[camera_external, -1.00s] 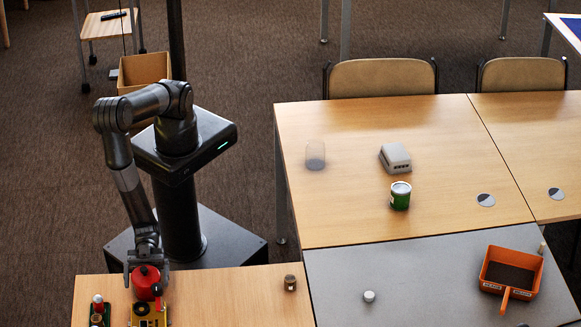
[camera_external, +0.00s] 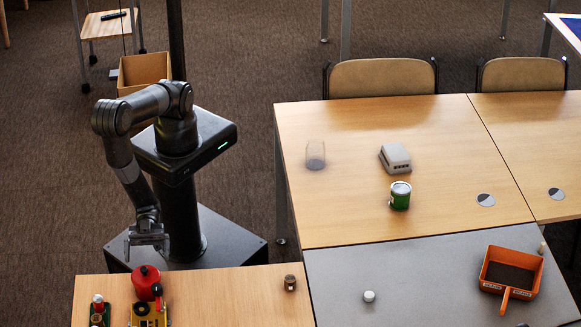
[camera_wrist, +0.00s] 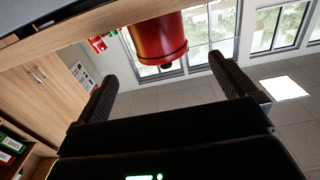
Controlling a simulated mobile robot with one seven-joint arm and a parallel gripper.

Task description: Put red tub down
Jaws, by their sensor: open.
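The red tub (camera_external: 145,282) stands on the near wooden table (camera_external: 235,297) at the left, close behind a yellow-and-black item. In the wrist view the red tub (camera_wrist: 158,40) shows at the top, beyond the fingertips and apart from them. My gripper (camera_external: 147,248) is open and empty, above and a little behind the tub at the table's far edge. In the wrist view my gripper's two fingers (camera_wrist: 168,85) are spread wide with nothing between them.
A yellow-and-black item (camera_external: 148,313) is right in front of the tub, and a green tray with small bottles (camera_external: 99,311) lies to its left. A small brown jar (camera_external: 290,283) stands to the right. The table between tub and jar is clear.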

